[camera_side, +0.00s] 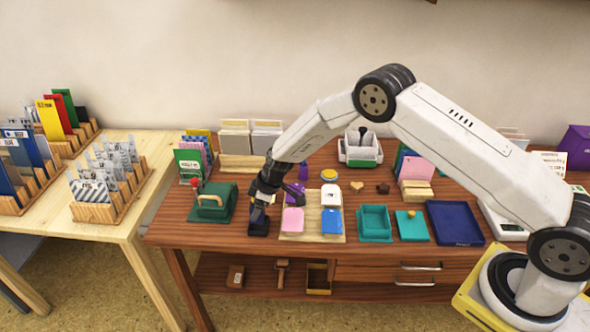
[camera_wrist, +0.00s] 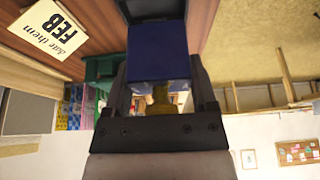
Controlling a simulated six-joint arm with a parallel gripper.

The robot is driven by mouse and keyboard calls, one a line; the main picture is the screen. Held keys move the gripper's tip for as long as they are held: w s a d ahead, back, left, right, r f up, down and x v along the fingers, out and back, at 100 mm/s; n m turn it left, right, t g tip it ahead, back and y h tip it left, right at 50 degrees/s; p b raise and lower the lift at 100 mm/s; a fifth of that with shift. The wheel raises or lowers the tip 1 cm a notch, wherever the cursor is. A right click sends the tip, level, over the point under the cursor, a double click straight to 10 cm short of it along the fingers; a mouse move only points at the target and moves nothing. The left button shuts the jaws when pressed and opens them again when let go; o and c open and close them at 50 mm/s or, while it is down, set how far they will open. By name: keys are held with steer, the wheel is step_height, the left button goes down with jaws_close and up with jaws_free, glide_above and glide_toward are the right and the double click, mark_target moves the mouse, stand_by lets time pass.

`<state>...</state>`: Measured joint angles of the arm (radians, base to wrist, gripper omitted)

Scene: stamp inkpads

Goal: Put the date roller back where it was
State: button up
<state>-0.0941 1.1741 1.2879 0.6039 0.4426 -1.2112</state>
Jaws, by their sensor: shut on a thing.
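My gripper (camera_side: 261,205) is low over the brown table, between the green stamp stand and the board of coloured pads. In the wrist view my gripper (camera_wrist: 160,75) is shut on a dark blue block with a brass-coloured part, which looks like the date roller (camera_wrist: 157,52).
The green stamp stand (camera_side: 211,204) is just left of my gripper. The pad board (camera_side: 312,238) is close on the right. Further right are a teal tray (camera_side: 376,224), a teal pad (camera_side: 412,228) and a navy tray (camera_side: 456,224). Card racks line the back.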

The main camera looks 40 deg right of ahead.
steer(key=shift+w+f, duration=0.15)
steer(key=shift+f, duration=1.5)
steer(key=shift+f, duration=0.1)
steer(key=o, duration=1.3)
steer(key=shift+f, duration=0.1)
steer(key=shift+r, duration=0.2)
steer(key=v, duration=1.2)
